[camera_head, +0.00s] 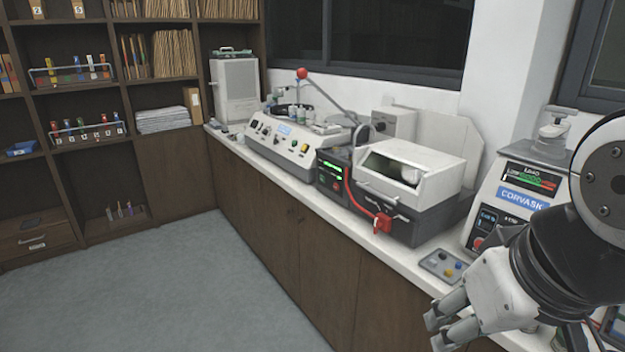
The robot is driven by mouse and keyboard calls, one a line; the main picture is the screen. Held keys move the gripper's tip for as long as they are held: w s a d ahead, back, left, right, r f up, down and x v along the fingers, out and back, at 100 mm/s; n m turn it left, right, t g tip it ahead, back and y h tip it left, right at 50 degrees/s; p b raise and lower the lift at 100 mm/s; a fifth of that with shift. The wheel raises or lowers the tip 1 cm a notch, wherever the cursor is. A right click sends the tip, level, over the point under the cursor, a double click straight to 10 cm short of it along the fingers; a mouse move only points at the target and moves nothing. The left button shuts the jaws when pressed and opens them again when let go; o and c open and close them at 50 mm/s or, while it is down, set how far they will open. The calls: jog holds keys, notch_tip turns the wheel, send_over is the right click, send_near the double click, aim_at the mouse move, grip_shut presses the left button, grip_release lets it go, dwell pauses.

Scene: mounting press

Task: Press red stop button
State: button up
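A white machine labelled CORVASK (522,203) stands on the counter at the right, with a small dark display and a green-and-red readout. A small red button (478,243) shows low on its front, left of my arm. Its shape is too small to tell well. My arm and hand hide much of this machine's lower front. My gripper (437,328) is at the lower right, in front of the counter edge, below and left of the red button and apart from it. Its two fingertips point left with a gap between them, and nothing shows in it.
A grey pad with coloured buttons (443,265) lies near the counter edge above my gripper. The floor (160,290) is clear.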

grip_shut()
dwell(1.2)
